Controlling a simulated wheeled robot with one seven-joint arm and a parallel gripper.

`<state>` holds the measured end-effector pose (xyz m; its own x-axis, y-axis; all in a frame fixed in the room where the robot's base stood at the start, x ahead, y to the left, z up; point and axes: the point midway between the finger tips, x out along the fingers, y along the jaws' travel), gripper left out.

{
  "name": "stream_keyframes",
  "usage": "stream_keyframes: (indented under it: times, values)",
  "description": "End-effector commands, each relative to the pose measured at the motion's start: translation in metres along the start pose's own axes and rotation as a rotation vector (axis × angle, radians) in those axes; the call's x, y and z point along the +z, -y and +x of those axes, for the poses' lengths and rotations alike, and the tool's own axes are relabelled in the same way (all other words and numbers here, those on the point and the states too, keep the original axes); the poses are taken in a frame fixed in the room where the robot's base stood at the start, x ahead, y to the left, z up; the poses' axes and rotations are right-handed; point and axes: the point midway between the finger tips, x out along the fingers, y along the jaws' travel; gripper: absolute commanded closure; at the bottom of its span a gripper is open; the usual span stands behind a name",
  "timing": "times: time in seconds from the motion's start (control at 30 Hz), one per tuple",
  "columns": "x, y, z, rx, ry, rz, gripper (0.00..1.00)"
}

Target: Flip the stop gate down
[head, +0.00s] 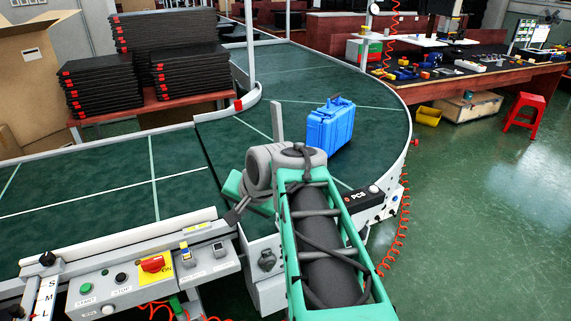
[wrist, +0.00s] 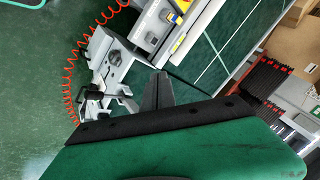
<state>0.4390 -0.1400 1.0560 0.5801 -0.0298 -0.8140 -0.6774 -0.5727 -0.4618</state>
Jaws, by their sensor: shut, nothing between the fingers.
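My gripper (head: 233,214) is shut and empty. It points down by the conveyor's near edge, just right of the control panel. In the wrist view its dark fingers (wrist: 158,90) are together, close to a pale metal bracket (wrist: 122,72) with a black rod; I cannot tell whether they touch it. In the head view a thin grey upright bar (head: 278,121) rises behind my arm. It may be the stop gate standing up, but my arm hides its base. A blue case (head: 330,125) stands upright on the green belt (head: 290,90), beyond my arm.
The control panel (head: 120,285) with buttons and a red switch lies left of my gripper. A black PCB-labelled box (head: 358,198) sits on the right rim. Red coiled cables (head: 395,235) hang below the conveyor. Stacked black trays (head: 100,82) stand at left.

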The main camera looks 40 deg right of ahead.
Motion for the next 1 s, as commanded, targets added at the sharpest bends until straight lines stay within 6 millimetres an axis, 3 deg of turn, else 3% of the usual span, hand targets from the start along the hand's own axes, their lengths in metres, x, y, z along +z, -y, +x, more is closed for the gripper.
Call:
stream_keyframes:
  times: [0.03,0.1,0.2,0.3,0.43,0.73,0.87,1.0]
  values:
    - [-0.039,-0.020,-0.005,-0.026,-0.063,0.173,1.00]
    - [-0.084,-0.041,-0.021,-0.085,-0.135,0.394,1.00]
    - [-0.129,-0.070,-0.046,-0.162,-0.209,0.630,1.00]
    - [-0.151,-0.088,-0.063,-0.215,-0.247,0.765,1.00]
    - [-0.159,-0.094,-0.071,-0.239,-0.259,0.817,1.00]
    - [-0.159,-0.092,-0.069,-0.237,-0.257,0.815,1.00]
    - [-0.163,-0.090,-0.054,-0.237,-0.253,0.814,1.00]
    - [-0.171,-0.087,-0.028,-0.236,-0.251,0.814,1.00]
